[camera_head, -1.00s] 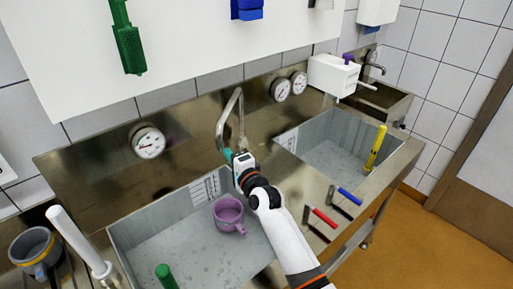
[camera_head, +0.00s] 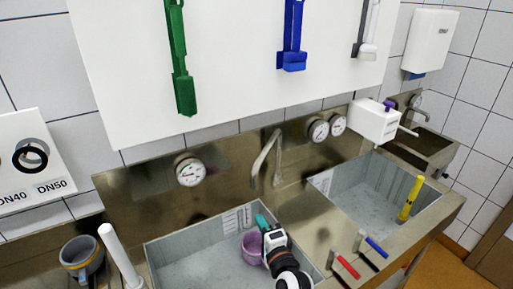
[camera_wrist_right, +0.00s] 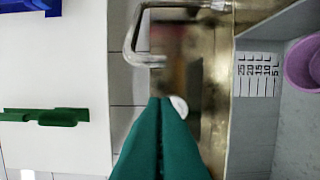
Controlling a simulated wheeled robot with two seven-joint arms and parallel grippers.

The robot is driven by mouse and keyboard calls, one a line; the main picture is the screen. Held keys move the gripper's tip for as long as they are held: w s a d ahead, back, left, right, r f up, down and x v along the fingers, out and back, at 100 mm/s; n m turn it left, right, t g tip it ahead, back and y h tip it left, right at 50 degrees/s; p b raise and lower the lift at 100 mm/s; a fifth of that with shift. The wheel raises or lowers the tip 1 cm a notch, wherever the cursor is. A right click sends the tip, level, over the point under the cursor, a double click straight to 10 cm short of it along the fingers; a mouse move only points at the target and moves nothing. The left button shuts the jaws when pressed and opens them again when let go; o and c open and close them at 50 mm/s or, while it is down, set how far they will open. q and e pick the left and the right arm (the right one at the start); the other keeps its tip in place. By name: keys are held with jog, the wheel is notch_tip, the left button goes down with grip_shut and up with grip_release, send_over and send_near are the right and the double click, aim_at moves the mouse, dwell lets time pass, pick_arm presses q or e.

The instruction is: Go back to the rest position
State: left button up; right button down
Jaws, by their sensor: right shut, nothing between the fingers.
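My right gripper (camera_head: 262,220) has teal fingers and hangs over the left sink basin, in front of the tap (camera_head: 268,158). In the right wrist view its fingers (camera_wrist_right: 160,105) are together with nothing between them, pointing toward the wall and tap. A purple mug (camera_head: 251,249) sits in the left basin, partly hidden behind my gripper and wrist in the head view. Its edge also shows at the right of the wrist view (camera_wrist_right: 302,62). My left gripper is not in view.
The steel counter has a left basin (camera_head: 185,262) and a right basin (camera_head: 365,203) holding a yellow tool (camera_head: 411,198). Red (camera_head: 347,267) and blue (camera_head: 376,247) handled tools lie between. Green (camera_head: 180,60) and blue (camera_head: 292,45) tools hang on the white board.

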jog(key=s+d+f+n+g+h, duration=0.25)
jog(key=s+d+n+g, duration=0.3)
jog(key=s, duration=0.55)
jog(key=s+d+f+n+g+h, duration=0.1)
jog(key=s+d+f+n+g, duration=0.35)
jog(key=s, duration=0.65)
jog(key=s+d+f+n+g+h, duration=0.15)
jog(key=s+d+n+g, duration=0.4)
jog(key=s, duration=0.55)
notch_tip(320, 180, down, 34)
jog(key=s+d+b, duration=0.2)
jog(key=b, duration=0.5)
jog(key=s+d+f+b, duration=0.1)
jog(key=s+f+b, duration=0.1)
jog(key=s+f, duration=0.6)
jog(key=s+d+f+n+b, duration=0.1)
jog(key=s+f+b, duration=0.1)
jog(key=s+f, duration=0.5)
notch_tip(320, 180, down, 4)
jog(key=shift+s+d+f+h, duration=0.25)
jog(key=shift+s+h, duration=0.1)
jog(key=shift+h, duration=0.05)
